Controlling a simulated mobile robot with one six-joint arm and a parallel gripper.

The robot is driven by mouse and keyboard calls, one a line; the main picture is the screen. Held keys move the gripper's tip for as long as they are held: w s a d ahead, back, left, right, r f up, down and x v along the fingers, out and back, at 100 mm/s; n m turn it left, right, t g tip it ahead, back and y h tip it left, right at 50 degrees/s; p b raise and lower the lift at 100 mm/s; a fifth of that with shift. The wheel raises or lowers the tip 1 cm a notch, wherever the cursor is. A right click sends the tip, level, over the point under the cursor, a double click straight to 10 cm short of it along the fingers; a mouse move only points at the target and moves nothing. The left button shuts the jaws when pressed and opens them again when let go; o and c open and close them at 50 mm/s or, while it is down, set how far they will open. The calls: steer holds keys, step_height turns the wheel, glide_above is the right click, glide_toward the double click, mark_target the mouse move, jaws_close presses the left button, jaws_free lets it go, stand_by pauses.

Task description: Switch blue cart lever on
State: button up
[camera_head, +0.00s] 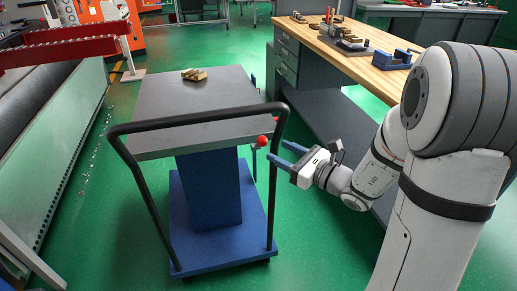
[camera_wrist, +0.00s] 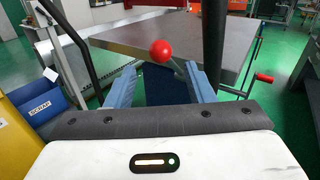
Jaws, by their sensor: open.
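The blue cart has a grey top (camera_head: 190,100), a blue base (camera_head: 205,255) and a black push handle (camera_head: 200,118). Its lever ends in a red ball knob (camera_head: 262,141) at the cart's right side, beside the handle's upright. In the wrist view the red knob (camera_wrist: 160,51) lies ahead of the fingertips and between them from left to right. The lever's rod is mostly hidden there. My gripper (camera_head: 278,152) is open and empty, with its blue fingers pointing at the knob from the right. It also shows in the wrist view (camera_wrist: 160,72). I cannot tell any contact.
The handle's dark upright (camera_wrist: 214,45) stands close to my right finger in the wrist view. A red-handled crank (camera_wrist: 264,78) sticks out farther right. A brass-coloured part (camera_head: 194,75) lies on the cart top. A wooden workbench (camera_head: 350,60) stands behind right. A blue scrap bin (camera_wrist: 38,102) is left.

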mark_target(262, 140)
steer(key=x, duration=0.7)
steer(key=shift+a, duration=0.15)
